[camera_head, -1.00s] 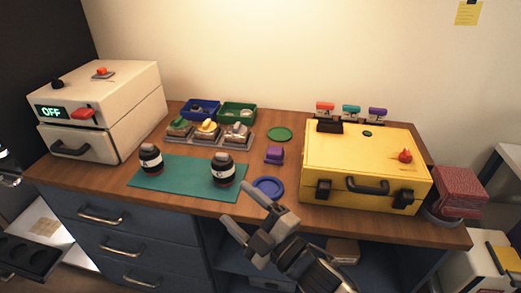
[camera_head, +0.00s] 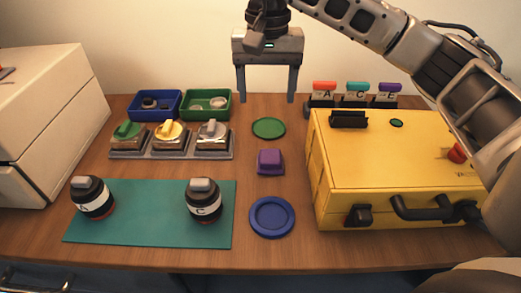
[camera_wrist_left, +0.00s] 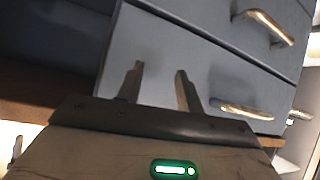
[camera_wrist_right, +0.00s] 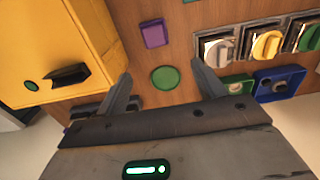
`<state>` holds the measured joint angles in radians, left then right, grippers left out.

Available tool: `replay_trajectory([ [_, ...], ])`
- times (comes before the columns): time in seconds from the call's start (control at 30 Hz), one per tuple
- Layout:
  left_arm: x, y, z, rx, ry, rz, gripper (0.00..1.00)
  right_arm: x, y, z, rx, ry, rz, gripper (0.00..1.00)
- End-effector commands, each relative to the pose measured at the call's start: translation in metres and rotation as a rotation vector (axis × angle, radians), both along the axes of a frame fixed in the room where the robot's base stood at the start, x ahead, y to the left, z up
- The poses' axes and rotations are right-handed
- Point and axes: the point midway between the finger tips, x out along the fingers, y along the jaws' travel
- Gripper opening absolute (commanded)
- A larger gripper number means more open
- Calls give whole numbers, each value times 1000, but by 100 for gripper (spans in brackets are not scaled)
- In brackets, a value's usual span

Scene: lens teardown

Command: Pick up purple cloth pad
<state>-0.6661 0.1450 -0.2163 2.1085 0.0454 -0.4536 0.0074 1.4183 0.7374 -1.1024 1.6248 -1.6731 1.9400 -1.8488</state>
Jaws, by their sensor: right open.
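The purple cloth pad (camera_head: 270,162) lies on the wooden table, between a green disc (camera_head: 268,127) behind it and a blue round dish (camera_head: 271,217) in front. In the right wrist view the pad (camera_wrist_right: 153,33) is near the top, beyond the fingertips. My right gripper (camera_head: 267,97) is raised over the back of the table, fingers pointing down, open and empty, apart from the pad. Its spread fingers (camera_wrist_right: 161,72) also show in the right wrist view. My left gripper (camera_wrist_left: 159,68) is open and empty, facing the grey-blue drawers below the table.
A yellow case (camera_head: 385,155) stands just right of the pad. To the left are a tray of knobbed blocks (camera_head: 170,154), blue and green bins (camera_head: 207,116), and a teal mat (camera_head: 145,228) with two lens barrels. Lettered blocks (camera_head: 355,93) stand behind the case.

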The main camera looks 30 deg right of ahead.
Motion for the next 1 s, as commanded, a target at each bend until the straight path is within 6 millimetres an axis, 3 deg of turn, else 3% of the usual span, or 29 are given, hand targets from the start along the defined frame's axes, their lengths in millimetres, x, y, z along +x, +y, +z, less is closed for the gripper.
replay_trajectory([
  [0.4,-8,1,-3,14,24,-5,36,-2,-1,-82,-1,6,2,69],
  [0.73,-8,2,-2,22,30,-6,36,-4,-3,-110,-1,6,1,69],
  [1.0,-6,3,4,37,26,-11,36,-8,-6,-147,1,4,2,69],
])
